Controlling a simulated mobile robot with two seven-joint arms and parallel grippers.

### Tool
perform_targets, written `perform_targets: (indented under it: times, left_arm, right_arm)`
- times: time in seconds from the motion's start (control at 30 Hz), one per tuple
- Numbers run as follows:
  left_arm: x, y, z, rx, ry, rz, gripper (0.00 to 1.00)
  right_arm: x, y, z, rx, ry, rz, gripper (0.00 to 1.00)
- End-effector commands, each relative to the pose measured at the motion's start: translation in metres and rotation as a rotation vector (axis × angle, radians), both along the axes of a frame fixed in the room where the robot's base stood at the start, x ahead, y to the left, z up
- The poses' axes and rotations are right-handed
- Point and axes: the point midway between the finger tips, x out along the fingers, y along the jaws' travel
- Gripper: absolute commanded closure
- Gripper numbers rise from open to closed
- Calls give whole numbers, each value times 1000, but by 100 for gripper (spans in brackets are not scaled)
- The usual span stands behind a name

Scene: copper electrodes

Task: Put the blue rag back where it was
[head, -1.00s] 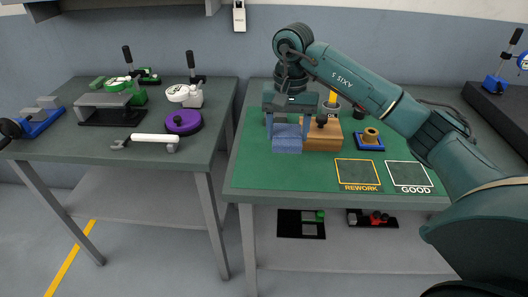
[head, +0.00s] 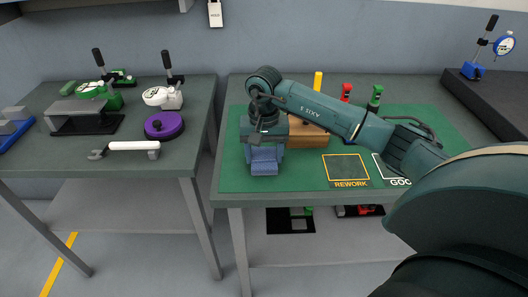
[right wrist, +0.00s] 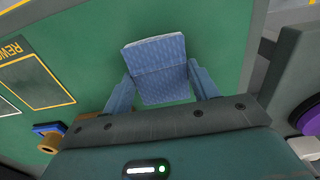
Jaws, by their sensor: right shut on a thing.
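The blue rag (head: 264,162) is a folded, patterned cloth over the left front part of the green mat (head: 300,180). My right gripper (head: 265,150) is shut on it, with a finger at each side. The right wrist view shows the rag (right wrist: 158,68) between the two fingers (right wrist: 163,88), hanging out past their tips. I cannot tell whether the rag touches the mat. My left gripper is not in view.
A wooden block (head: 308,136) stands just right of my gripper, partly behind my right arm. The REWORK square (head: 346,168) is clear. A blue-based brass part (right wrist: 48,138) shows in the right wrist view. A second bench with gauges and a purple disc (head: 164,125) stands left.

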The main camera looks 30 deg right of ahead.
Motion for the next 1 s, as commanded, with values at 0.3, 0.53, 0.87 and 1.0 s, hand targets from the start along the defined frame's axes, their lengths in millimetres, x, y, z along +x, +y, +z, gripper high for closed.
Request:
perform_targets:
  times: [0.3,0.53,0.87,1.0]
  left_arm:
    - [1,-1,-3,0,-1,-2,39]
    - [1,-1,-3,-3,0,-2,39]
    - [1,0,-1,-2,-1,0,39]
    - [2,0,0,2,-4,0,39]
  right_arm:
    - [1,0,-4,0,-2,0,62]
    - [0,0,-3,0,-2,0,26]
    - [0,0,-2,0,-2,0,19]
    - [1,0,9,-1,-5,0,19]
